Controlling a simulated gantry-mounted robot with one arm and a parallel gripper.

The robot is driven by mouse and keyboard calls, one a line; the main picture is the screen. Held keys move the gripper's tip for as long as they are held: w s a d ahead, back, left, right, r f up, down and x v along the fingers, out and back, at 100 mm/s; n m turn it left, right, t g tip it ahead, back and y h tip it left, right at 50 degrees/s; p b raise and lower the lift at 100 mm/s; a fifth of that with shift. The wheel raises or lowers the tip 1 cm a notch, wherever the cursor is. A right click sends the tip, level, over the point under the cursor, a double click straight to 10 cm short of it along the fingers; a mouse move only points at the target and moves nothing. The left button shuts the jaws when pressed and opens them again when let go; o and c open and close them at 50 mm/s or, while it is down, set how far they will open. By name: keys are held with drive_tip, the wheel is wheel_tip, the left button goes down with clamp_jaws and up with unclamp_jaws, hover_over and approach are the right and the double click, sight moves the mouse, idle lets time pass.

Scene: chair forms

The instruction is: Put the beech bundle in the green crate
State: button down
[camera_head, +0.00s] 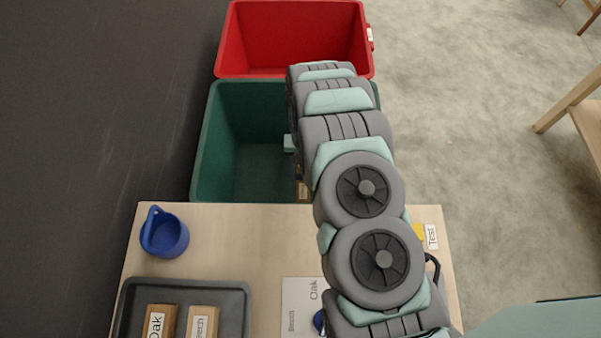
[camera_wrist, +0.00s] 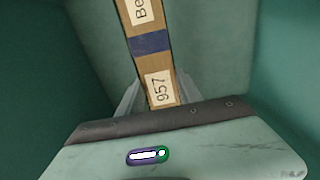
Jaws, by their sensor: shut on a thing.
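The beech bundle (camera_wrist: 151,62) is a brown wooden piece with a dark blue band and white labels reading "Be…" and "957". My gripper (camera_wrist: 157,92) is shut on it, one finger on each side. Green walls of the green crate (camera_head: 238,160) surround the bundle in the wrist view. In the head view a small part of the bundle (camera_head: 302,190) shows over the crate's near right part, beside my arm. My arm hides most of the gripper and the crate's right side. I cannot tell whether the bundle touches the crate floor.
A red crate (camera_head: 290,72) stands just behind the green one. On the table (camera_head: 215,270) in front are a blue cup (camera_head: 164,235), a grey tray (camera_head: 238,300) with blocks labelled Oak and Beech, and a printed sheet (camera_head: 297,305). A dark wall is at left.

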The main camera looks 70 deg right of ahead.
wheel_tip(320, 180, down, 16)
drive_tip(key=b, duration=0.6)
drive_tip(key=shift+r, duration=0.15)
drive_tip(key=shift+w, duration=0.1)
drive_tip(key=c, duration=0.8)
unclamp_jaws()
wheel_tip(320, 180, up, 12)
drive_tip(key=p, duration=0.4)
